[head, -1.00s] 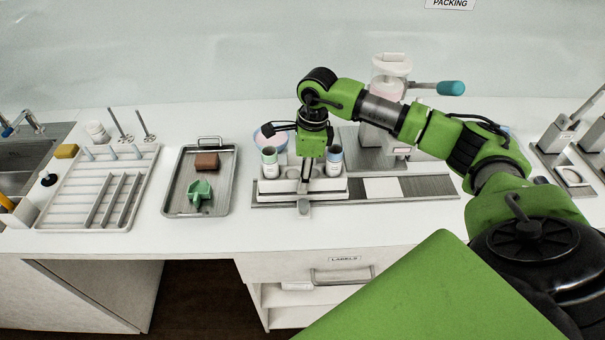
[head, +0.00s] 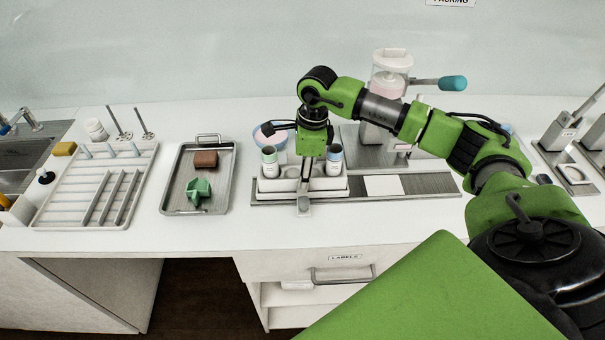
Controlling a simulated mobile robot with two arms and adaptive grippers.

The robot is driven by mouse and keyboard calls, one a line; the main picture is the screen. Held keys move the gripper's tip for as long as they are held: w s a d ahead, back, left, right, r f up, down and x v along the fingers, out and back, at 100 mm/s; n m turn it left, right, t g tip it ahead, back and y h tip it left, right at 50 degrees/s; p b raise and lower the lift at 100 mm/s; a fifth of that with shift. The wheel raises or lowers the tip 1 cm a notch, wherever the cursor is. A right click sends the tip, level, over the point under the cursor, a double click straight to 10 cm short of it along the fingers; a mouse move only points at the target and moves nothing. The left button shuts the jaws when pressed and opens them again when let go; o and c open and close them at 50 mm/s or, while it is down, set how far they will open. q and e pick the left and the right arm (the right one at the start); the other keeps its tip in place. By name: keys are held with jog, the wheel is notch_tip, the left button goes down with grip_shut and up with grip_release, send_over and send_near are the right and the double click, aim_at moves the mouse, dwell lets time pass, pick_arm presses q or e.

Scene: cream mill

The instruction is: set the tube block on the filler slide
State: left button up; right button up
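The tube block (head: 270,190) is a white holder with round openings. It stands upright over the left end of the grey metal filler slide (head: 425,184); I cannot tell whether it rests fully on it. My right gripper (head: 305,183) points straight down at the middle of the block, between the tubes. Its fingers are seen edge-on, so their gap and any grip on the block are hidden. My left gripper is out of view.
A white plate (head: 384,185) lies on the slide to the right of the block. The filler machine (head: 391,75) with a blue-ended handle stands behind. A metal tray (head: 222,200) with brown and green pieces and a white drying rack (head: 55,205) are to the left.

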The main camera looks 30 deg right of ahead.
jog(key=shift+s+f+b, duration=0.15)
jog(key=shift+f+b, duration=0.1)
jog(key=shift+b, duration=0.05)
dwell(0.7)
jog(key=o, duration=1.5)
jog(key=shift+o, duration=0.3)
jog(key=shift+f, duration=0.1)
jog(key=shift+r+p, duration=1.6)
jog(key=shift+r, duration=1.6)
